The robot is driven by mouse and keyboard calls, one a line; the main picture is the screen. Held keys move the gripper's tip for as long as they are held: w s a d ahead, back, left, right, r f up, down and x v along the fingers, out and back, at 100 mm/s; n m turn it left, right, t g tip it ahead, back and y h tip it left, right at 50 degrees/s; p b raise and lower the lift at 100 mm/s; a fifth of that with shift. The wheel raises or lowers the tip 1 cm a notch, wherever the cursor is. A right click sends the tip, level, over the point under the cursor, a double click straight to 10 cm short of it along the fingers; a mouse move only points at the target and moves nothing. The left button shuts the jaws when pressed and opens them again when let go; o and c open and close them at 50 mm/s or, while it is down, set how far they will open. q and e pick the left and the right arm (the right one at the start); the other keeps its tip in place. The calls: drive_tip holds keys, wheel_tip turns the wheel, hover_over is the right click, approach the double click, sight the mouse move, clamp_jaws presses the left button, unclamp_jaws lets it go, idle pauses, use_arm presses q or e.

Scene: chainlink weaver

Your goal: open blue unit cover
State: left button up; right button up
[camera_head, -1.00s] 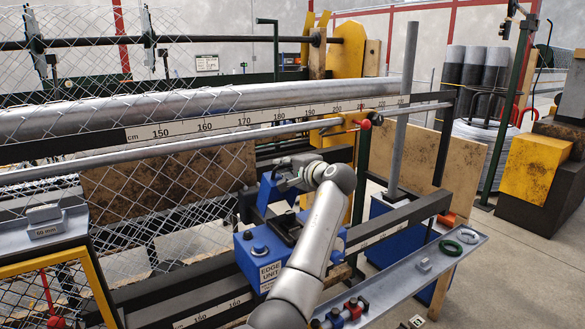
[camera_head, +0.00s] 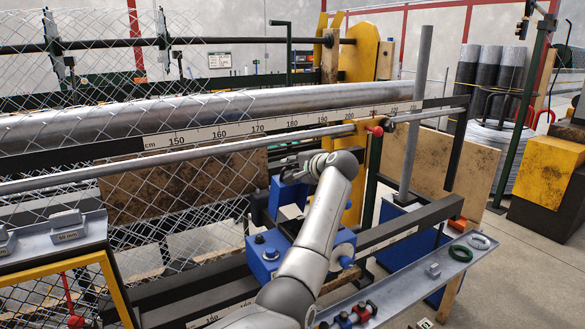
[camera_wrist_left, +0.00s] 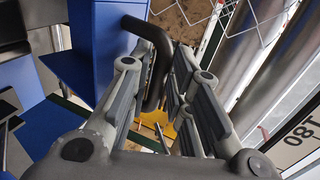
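The blue unit (camera_head: 262,262) stands below the long roller in the head view, with a knob on its top. My left arm hides much of its front. A blue upright part (camera_head: 288,196) rises behind it; I cannot tell whether this is the cover. My left gripper (camera_head: 308,168) is at the top of this part, partly hidden by its own wrist. In the left wrist view, a black bent handle (camera_wrist_left: 158,62) on a blue block (camera_wrist_left: 100,35) lies between the fingers of my left gripper (camera_wrist_left: 164,72), with slim gaps beside it. My right gripper is out of view.
A grey roller (camera_head: 200,108) and scale rail (camera_head: 240,138) run behind the unit, with chain-link mesh (camera_head: 95,60) at left.

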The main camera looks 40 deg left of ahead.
use_arm(q)
drive_tip(key=shift+o, duration=0.5)
drive_tip(key=shift+d, duration=0.25)
drive_tip(key=shift+f, duration=0.1)
